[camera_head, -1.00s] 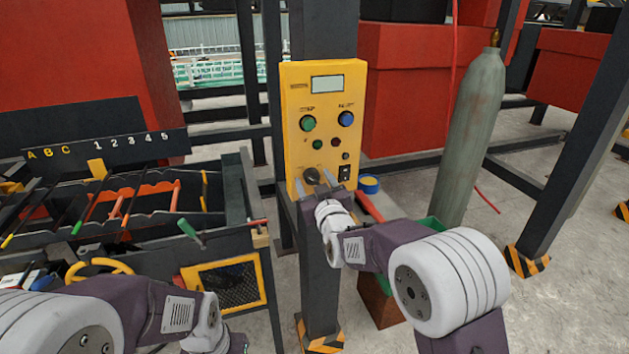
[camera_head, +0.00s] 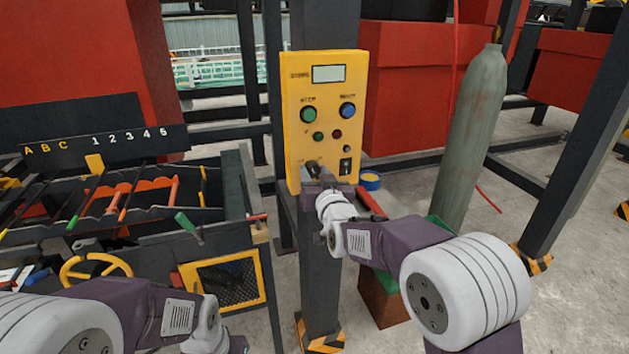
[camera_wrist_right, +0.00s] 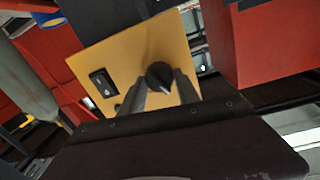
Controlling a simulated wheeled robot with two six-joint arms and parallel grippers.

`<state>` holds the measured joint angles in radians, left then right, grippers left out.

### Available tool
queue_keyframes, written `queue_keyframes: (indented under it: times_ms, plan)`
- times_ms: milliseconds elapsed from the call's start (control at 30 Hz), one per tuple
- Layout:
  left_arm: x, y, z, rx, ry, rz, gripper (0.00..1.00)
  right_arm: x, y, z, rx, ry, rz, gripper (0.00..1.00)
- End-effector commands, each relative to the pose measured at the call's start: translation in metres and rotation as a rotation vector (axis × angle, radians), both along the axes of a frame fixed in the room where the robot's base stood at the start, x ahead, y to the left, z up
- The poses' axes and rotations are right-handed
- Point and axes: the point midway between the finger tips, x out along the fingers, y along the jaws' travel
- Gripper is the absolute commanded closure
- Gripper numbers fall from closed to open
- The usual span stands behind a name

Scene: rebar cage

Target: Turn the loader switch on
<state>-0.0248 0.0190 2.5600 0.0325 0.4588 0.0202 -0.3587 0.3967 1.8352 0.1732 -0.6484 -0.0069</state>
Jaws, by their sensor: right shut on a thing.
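The yellow control box (camera_head: 326,108) is mounted on a dark post. It has a small display, a green and a blue button, smaller buttons, a black rocker switch (camera_head: 346,166) at lower right and a black rotary knob (camera_head: 311,167) at lower left. My right gripper (camera_head: 318,177) is at the knob, shut on it. In the right wrist view the two fingers sit on either side of the black knob (camera_wrist_right: 159,76), with the rocker switch (camera_wrist_right: 102,83) beside it. Of my left gripper (camera_head: 238,346) only part shows at the bottom edge; its fingertips are not clear.
A grey-green gas cylinder (camera_head: 468,140) stands to the right. A blue and yellow tape roll (camera_head: 370,181) is right of the box. A dark rack (camera_head: 235,195) with coloured rods stands at left. A yellow handwheel (camera_head: 95,268) is at lower left.

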Motion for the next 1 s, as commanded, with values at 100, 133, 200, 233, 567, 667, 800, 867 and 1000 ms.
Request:
queue_keyframes:
  times_ms: [100, 133, 200, 233, 567, 667, 800, 867, 1000]
  plan:
    - [0.000, 0.000, -0.015, 0.000, 0.000, 0.000, 1.00, 0.000, -0.001, -0.004, 0.105, 0.032, -0.001, 1.00]
    - [0.000, 0.000, -0.018, 0.000, 0.000, 0.000, 1.00, 0.000, -0.001, -0.005, 0.132, 0.041, -0.001, 1.00]
    - [0.000, 0.000, -0.024, 0.000, 0.000, 0.000, 1.00, 0.000, -0.001, -0.004, 0.196, 0.061, -0.001, 1.00]
    - [0.000, 0.000, -0.027, 0.000, 0.000, 0.000, 1.00, 0.000, -0.001, -0.004, 0.223, 0.071, 0.000, 1.00]
    - [0.000, 0.000, -0.059, 0.000, 0.000, 0.000, 1.00, 0.001, -0.002, -0.005, 0.521, 0.169, -0.001, 1.00]
    - [0.000, 0.000, -0.070, 0.000, 0.000, 0.000, 1.00, 0.001, -0.003, -0.006, 0.611, 0.198, 0.000, 1.00]
    - [0.000, 0.000, -0.087, 0.000, 0.000, 0.000, 1.00, 0.001, -0.003, -0.007, 0.735, 0.238, 0.000, 1.00]
    - [0.000, 0.000, -0.095, 0.000, 0.000, 0.000, 1.00, 0.001, -0.003, -0.007, 0.787, 0.256, 0.000, 1.00]
    - [0.000, 0.000, -0.114, 0.000, 0.000, 0.000, 1.00, 0.001, -0.003, -0.007, 0.902, 0.291, 0.000, 1.00]
